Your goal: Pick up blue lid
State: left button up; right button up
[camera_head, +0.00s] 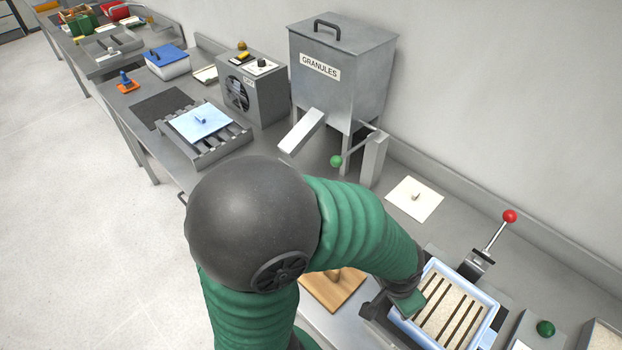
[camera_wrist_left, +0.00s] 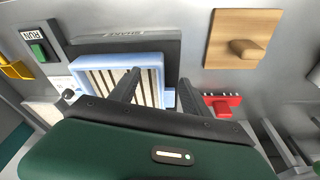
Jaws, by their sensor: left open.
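A light blue lid (camera_head: 203,121) with a small blue handle lies flat on a slatted grey rack on the bench, left of centre in the head view. A darker blue lid (camera_head: 165,55) with a dark handle sits on a white box farther back. My left gripper (camera_head: 398,300) is far from both, at the left side of a pale blue tray (camera_head: 487,327) with dark slats. In the left wrist view my left gripper (camera_wrist_left: 157,76) is open, its fingers either side of the near rim of the tray (camera_wrist_left: 159,72). Whether they touch it is unclear. My right gripper is out of view.
A granules hopper (camera_head: 345,70) with a chute and a green-knobbed lever stands mid-bench. A red-knobbed lever (camera_head: 509,216) rises behind the tray. A wooden board (camera_head: 333,290) with a knob lies beside my forearm. A fan box (camera_head: 255,88) stands right of the rack.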

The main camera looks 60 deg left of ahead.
aim_at(202, 122)
jog(key=u, duration=2.75)
jog(key=i+j+u, duration=0.3)
jog(key=i, duration=0.5)
jog(key=i+j+u, duration=0.15)
jog(key=i, duration=0.45)
jog(key=i+j+u, duration=0.1)
jog(key=i, duration=0.5)
jog(key=j, duration=0.1)
